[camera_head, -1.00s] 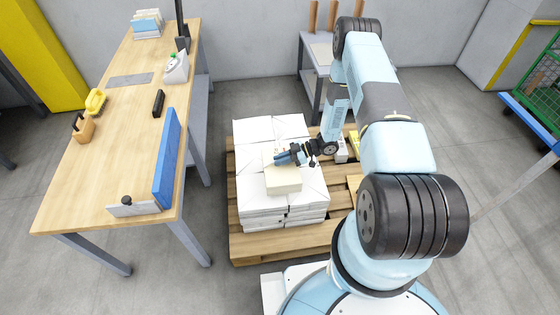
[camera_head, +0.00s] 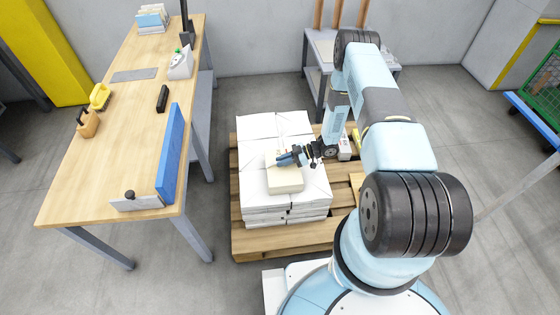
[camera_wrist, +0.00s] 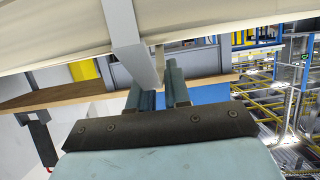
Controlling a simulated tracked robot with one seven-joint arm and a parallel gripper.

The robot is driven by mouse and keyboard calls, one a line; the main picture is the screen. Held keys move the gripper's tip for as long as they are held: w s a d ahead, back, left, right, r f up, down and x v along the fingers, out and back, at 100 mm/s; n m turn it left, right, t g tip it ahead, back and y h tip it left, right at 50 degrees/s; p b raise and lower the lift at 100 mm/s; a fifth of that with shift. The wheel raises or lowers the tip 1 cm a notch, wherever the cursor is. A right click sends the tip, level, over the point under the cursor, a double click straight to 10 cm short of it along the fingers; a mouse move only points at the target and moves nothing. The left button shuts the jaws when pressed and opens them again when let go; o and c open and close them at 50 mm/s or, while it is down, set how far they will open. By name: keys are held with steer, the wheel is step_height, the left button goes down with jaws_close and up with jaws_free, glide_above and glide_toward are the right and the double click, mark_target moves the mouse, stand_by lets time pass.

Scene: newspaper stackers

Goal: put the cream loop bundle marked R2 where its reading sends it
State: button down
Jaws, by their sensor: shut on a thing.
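The cream bundle (camera_head: 285,178) is over the white paper stacks on the pallet; I cannot tell whether it still touches them. No R2 mark can be read. My gripper (camera_head: 290,158) is at the bundle's upper side. In the wrist view, the bundle's cream face (camera_wrist: 50,38) fills the top edge, and a grey band (camera_wrist: 127,45) runs from it down to the fingers (camera_wrist: 160,95). The gripper is shut on the bundle, seemingly by this band; the exact grip is partly hidden.
White paper stacks (camera_head: 256,128) stand on a wooden pallet (camera_head: 262,244). A wooden workbench (camera_head: 110,125) at left carries a blue upright panel (camera_head: 170,155), a white device (camera_head: 180,64) and a small stack (camera_head: 151,18). A grey side table (camera_head: 318,60) stands behind; a blue cart (camera_head: 530,118) is at right.

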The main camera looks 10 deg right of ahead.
steer(key=c, duration=1.1)
jaws_free()
